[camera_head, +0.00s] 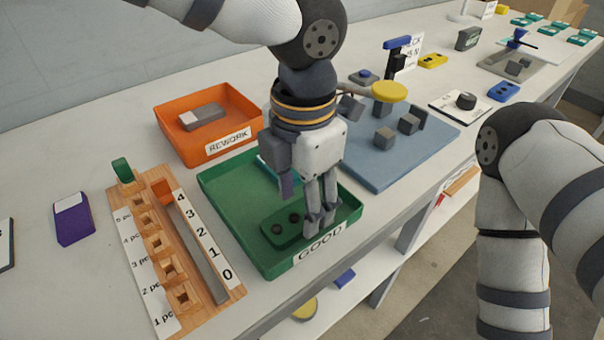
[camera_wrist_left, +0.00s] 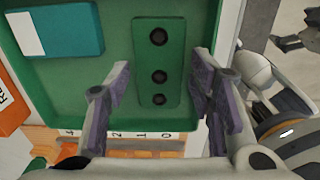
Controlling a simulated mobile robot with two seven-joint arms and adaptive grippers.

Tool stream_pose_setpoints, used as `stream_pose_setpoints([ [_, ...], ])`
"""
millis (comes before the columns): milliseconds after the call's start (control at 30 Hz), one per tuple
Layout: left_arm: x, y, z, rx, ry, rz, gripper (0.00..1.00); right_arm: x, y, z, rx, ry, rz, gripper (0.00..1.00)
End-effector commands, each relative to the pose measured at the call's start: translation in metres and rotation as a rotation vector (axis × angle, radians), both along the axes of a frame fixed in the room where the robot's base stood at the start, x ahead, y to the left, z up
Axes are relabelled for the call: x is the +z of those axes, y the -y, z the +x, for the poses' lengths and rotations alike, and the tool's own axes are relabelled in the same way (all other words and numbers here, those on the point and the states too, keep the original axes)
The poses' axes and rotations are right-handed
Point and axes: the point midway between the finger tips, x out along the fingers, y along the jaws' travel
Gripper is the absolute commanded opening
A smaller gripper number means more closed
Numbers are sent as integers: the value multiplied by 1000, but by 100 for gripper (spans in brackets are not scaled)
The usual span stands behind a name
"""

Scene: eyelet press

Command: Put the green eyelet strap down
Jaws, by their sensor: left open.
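The green eyelet strap (camera_head: 282,231) lies flat on the floor of the green GOOD tray (camera_head: 245,252), near its front wall. In the left wrist view the strap (camera_wrist_left: 159,57) shows three dark eyelets in a row. My left gripper (camera_head: 319,226) points down into the tray at the strap's right end and hides part of it. In the left wrist view its fingers (camera_wrist_left: 160,70) are spread, one on each side of the strap, with gaps showing between.
A teal-and-white block (camera_wrist_left: 55,32) also lies in the tray. An orange REWORK tray (camera_head: 165,118) holds a grey block. A wooden peg rack (camera_head: 155,245) stands left, beside a purple block (camera_head: 73,218). The blue press mat (camera_head: 385,165) with its yellow-topped press is right of the tray.

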Motion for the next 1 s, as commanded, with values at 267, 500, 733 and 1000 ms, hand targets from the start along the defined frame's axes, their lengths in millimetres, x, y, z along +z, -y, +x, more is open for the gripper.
stream_pose_setpoints([
  [267, 79, 1, 0, 2, 11, -5, 49, 8, 0, 9, 0, 32, 0, 78],
  [500, 105, 1, -1, 1, 4, -3, 49, 9, 0, 10, 0, 36, 0, 78],
  [733, 106, 1, -1, 1, 3, -2, 49, 9, 0, 10, 0, 35, 0, 78],
  [1000, 105, 1, -1, 0, 3, -2, 49, 9, 0, 10, 1, 36, 1, 78],
])
